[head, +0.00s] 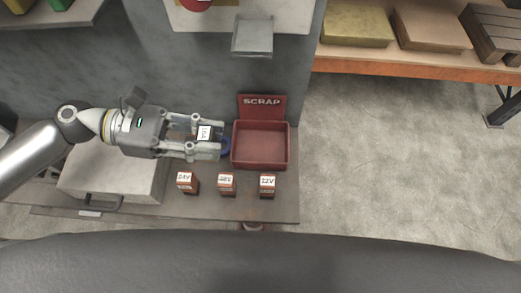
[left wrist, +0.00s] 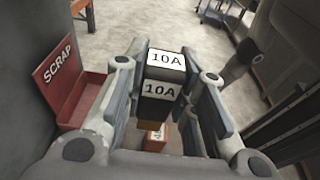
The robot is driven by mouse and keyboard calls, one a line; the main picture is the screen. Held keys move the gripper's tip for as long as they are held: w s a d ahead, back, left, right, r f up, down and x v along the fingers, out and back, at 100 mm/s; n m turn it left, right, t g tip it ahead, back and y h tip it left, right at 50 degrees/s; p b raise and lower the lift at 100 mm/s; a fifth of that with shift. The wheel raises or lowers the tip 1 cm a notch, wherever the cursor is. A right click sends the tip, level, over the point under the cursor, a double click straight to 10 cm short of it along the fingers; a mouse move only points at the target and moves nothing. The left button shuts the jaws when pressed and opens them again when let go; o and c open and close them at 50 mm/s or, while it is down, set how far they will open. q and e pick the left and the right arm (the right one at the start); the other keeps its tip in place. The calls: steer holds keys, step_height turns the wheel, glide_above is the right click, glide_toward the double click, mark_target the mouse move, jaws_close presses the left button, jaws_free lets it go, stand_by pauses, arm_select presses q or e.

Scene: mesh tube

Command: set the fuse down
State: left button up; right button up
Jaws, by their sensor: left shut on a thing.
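My left gripper (head: 208,137) is shut on a fuse (head: 204,133) with a white label, above the bench just left of the red scrap bin. In the left wrist view the fuse (left wrist: 162,88) is a dark block with "10A" on two white labels, between the fingers (left wrist: 163,80). Its lower end looks brownish and is partly hidden. My right gripper is not in view.
The red scrap bin (head: 234,146) stands at the bench's right end. Three reddish-brown blocks with white labels stand in front: left (head: 188,187), middle (head: 226,190), right (head: 267,192). A grey case (head: 105,180) with a handle lies left. Some bench front (head: 215,211) is bare.

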arm_select(q)
steer(key=shift+a+f, duration=0.4)
steer(key=shift+a, duration=0.3)
steer(key=shift+w, duration=0.2)
steer(key=w+d+f+p, duration=0.1)
steer(key=w+d+f, duration=0.2)
steer(key=w+d, duration=0.25)
glide_above(261, 149)
step_height(261, 149, down, 10)
steer(key=shift+r, duration=0.2)
steer(key=shift+f, duration=0.15)
